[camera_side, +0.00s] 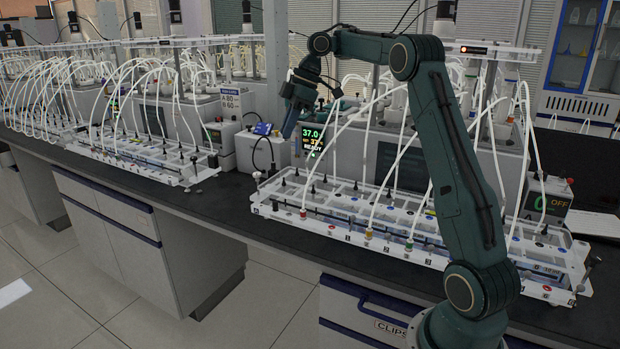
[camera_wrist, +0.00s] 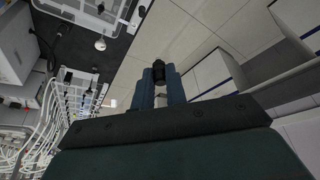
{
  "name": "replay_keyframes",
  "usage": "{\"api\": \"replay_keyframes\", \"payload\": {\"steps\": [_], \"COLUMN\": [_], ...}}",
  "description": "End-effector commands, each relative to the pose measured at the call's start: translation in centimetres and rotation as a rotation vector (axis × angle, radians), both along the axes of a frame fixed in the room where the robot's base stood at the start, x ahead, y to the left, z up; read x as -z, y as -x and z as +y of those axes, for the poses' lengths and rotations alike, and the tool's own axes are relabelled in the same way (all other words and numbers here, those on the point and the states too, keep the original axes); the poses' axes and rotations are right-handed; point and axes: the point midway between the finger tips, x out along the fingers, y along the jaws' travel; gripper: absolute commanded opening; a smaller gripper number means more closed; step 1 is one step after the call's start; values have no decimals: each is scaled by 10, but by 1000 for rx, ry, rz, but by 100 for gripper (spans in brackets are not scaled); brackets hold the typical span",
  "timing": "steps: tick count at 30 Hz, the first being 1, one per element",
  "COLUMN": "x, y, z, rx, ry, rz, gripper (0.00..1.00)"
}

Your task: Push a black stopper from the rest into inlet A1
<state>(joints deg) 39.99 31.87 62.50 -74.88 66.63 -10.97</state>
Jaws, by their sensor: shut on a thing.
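My gripper (camera_wrist: 159,77) is shut on a small black stopper (camera_wrist: 156,73), which shows at the fingertips in the wrist view. In the side view my gripper (camera_side: 290,128) hangs in the air, pointing down, above and behind the left end of the near white rack (camera_side: 330,225). The stopper cannot be made out in the side view. Several black stoppers or fittings (camera_side: 312,189) stand along that rack. The labels are too small for me to tell which inlet is A1, and I cannot pick out the rest with certainty.
White tubes (camera_side: 393,170) arch over the near rack. A display reading 37.0 (camera_side: 312,135) stands just right of my gripper. A second tubed rack (camera_side: 140,165) is at left. Dark bench top (camera_side: 225,205) lies bare between the racks.

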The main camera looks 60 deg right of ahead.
Motion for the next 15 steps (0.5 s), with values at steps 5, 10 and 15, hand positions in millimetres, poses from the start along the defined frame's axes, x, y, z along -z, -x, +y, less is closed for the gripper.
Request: {"api": "replay_keyframes", "payload": {"steps": [5, 10, 15], "x": [-3, -7, -9], "y": [0, 0, 1], "z": [0, -1, -1], "rx": [-1, 0, 0], "ry": [0, 1, 3], "rz": [0, 1, 1], "gripper": [0, 0, 0]}}
